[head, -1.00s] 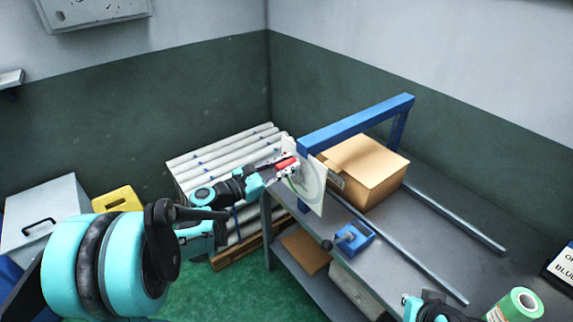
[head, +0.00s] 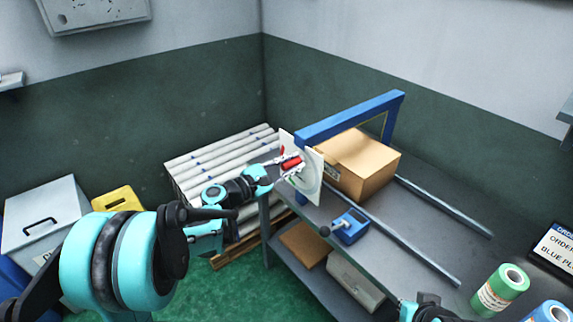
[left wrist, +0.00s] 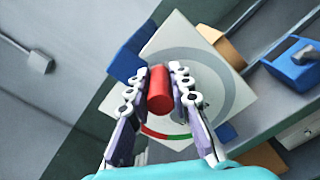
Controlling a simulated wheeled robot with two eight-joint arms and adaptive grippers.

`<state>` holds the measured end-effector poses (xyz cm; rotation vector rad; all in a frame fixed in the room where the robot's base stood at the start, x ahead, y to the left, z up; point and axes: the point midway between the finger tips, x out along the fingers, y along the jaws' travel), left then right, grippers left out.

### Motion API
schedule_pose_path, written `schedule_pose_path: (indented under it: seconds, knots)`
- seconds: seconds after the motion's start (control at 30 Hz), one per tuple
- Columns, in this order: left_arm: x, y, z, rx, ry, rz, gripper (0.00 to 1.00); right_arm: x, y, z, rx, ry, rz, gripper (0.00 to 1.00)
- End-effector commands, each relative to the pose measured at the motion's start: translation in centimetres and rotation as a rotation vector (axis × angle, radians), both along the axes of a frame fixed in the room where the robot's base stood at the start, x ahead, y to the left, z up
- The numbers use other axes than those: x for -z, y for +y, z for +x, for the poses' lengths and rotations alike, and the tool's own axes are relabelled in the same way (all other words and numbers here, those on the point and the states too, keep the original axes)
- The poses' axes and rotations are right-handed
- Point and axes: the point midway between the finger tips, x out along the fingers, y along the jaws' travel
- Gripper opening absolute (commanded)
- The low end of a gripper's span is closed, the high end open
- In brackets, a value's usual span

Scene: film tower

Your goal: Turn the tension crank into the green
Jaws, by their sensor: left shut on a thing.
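The tension crank's red handle (head: 292,164) stands out in front of a pale dial plate (head: 315,187) on the blue frame. My left gripper (head: 284,165) is shut around the handle. In the left wrist view the red handle (left wrist: 160,91) sits between both fingers, and the dial plate (left wrist: 180,33) is tilted behind it. A red arc (left wrist: 154,134) and a green arc (left wrist: 180,137) show low on the dial. The crank arm and any pointer are hidden behind handle and fingers. Part of my right arm shows at the bottom edge; its fingers do not show.
The blue frame (head: 350,117) rises from the grey bench, with a cardboard box (head: 366,172) behind the dial. A blue block with a knob (head: 349,228) sits on the bench's front part. White rolls (head: 205,160) are stacked at left. A green roll (head: 497,294) stands at right.

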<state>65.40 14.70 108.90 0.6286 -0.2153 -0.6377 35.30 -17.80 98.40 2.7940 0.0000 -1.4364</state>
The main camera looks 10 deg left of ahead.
Motion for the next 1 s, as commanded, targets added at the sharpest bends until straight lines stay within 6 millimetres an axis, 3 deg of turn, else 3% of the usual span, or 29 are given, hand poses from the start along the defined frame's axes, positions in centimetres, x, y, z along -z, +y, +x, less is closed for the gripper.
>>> schedule_pose_path:
  seconds: [0.43,1.0]
  knots:
    - [2.2,-2.1,-1.7,0.004,-0.26,0.331,0.0,1.5,0.0,0.0,0.0,0.0,0.0,0.0]
    - [6.0,-3.4,-2.6,0.002,-0.592,0.758,0.0,4.3,0.0,0.0,0.0,0.0,0.0,0.0]
